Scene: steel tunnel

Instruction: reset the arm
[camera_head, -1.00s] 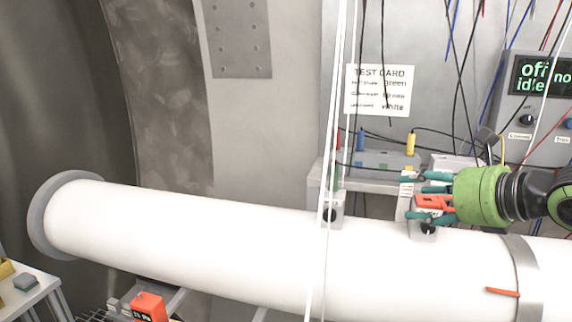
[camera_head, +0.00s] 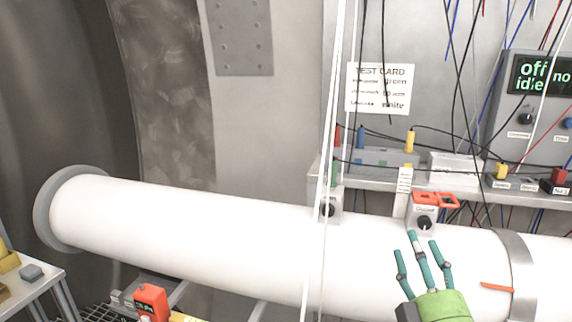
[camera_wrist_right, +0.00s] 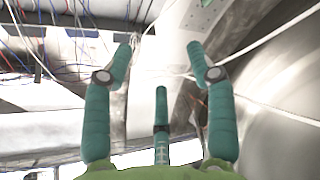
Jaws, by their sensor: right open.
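My right gripper (camera_head: 424,262) shows at the lower right of the head view, in front of the white pipe. Its green palm is at the bottom edge and its teal fingers point up, spread apart and empty. In the right wrist view the fingers of the right gripper (camera_wrist_right: 160,80) are wide apart with nothing between them. My left gripper is in neither view.
The white pipe (camera_head: 190,230) runs across the front. An orange clamp-like piece (camera_head: 434,199) sits on a grey block behind the gripper. A shelf (camera_head: 380,181) carries coloured plugs. Cables hang before the wall, near a test card (camera_head: 379,89) and a display box (camera_head: 540,80).

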